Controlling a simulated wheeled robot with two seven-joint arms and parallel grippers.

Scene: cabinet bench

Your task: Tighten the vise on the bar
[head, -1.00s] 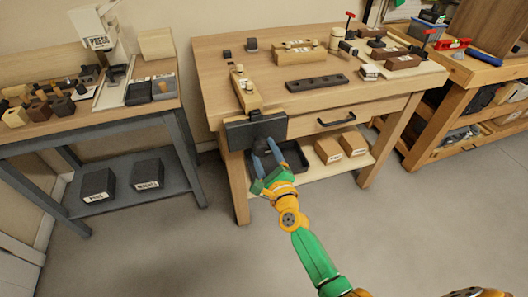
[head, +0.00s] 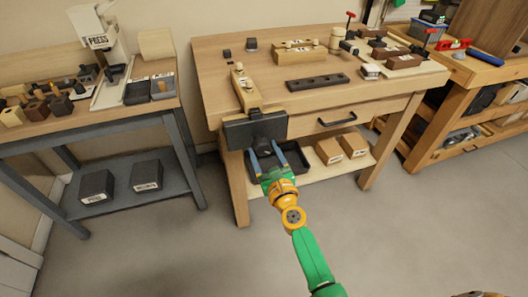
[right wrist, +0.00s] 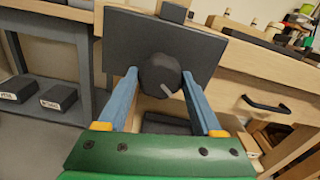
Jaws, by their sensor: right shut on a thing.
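The vise (head: 240,133) is mounted on the front left edge of the wooden bench, with a broad dark front jaw plate. Its dark round knob (right wrist: 160,75) sticks out in front of the plate. My right gripper (head: 265,148) has its blue fingers on either side of the knob and is shut on it; the right wrist view shows this close up (right wrist: 160,80). A small dark block (head: 255,113) stands up at the jaw's top edge; I cannot tell whether it is the bar. The gap behind the plate is hidden. My left gripper is not in view.
A labelled light wood block (head: 244,88) lies just behind the vise. A dark strip with holes (head: 317,83) lies on the bench top (head: 290,108). A drawer handle (head: 338,119) is to the right. A dark tray (head: 288,170) sits on the shelf below.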

